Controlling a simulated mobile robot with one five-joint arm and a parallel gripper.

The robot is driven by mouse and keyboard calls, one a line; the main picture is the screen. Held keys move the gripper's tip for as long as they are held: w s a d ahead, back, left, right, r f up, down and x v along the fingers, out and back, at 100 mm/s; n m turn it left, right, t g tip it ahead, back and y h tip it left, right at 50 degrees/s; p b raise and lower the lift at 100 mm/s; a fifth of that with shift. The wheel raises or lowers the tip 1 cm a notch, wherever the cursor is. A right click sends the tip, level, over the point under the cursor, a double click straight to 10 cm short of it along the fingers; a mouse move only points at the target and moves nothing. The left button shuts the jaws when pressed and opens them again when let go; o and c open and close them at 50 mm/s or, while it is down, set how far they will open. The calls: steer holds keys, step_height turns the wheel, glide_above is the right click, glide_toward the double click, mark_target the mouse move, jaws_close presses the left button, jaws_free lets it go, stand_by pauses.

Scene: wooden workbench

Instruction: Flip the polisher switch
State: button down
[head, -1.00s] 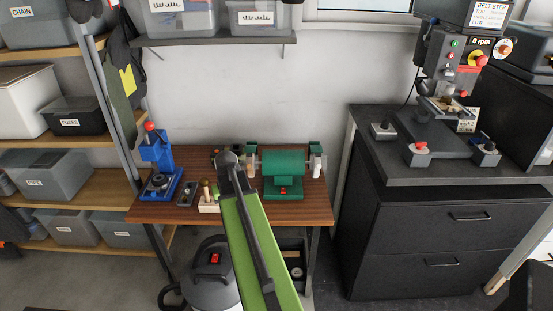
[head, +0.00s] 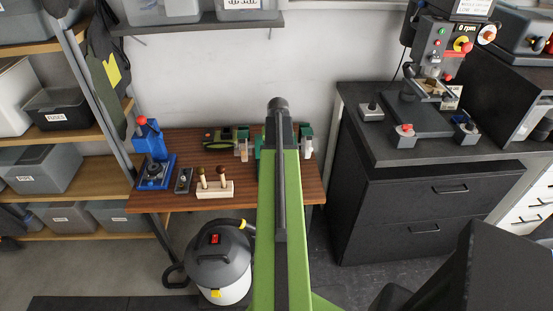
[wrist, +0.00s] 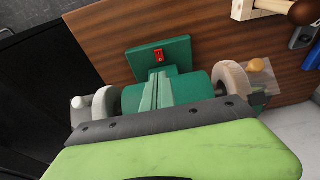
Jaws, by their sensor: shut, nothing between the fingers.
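The green polisher (wrist: 195,88) stands on the wooden bench, its pale wheel (wrist: 230,78) on one side and another wheel on the other. In the head view only edges of the polisher (head: 258,143) show behind my arm. Its red switch (wrist: 159,55) sits on a green base plate in the wrist view; the head view hides it. My gripper (wrist: 156,76) is shut and empty, its pale green fingers in front of the polisher body, tips a little short of the switch in the picture. I cannot tell whether they touch the polisher. In the head view my arm hides the gripper.
A wooden block with handled tools (head: 215,190) and a blue press (head: 152,160) stand left on the bench (head: 165,206). A vacuum cleaner (head: 220,262) stands on the floor in front. A dark cabinet (head: 420,205) with a drill press is at right.

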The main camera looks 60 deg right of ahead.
steer(key=b+x, duration=0.3)
steer(key=x, duration=0.1)
steer(key=b+x, duration=0.4)
steer(key=s+a+b+x, duration=0.1)
steer(key=b+x, duration=0.3)
steer(key=shift+f, duration=0.35)
steer(key=shift+r, duration=0.1)
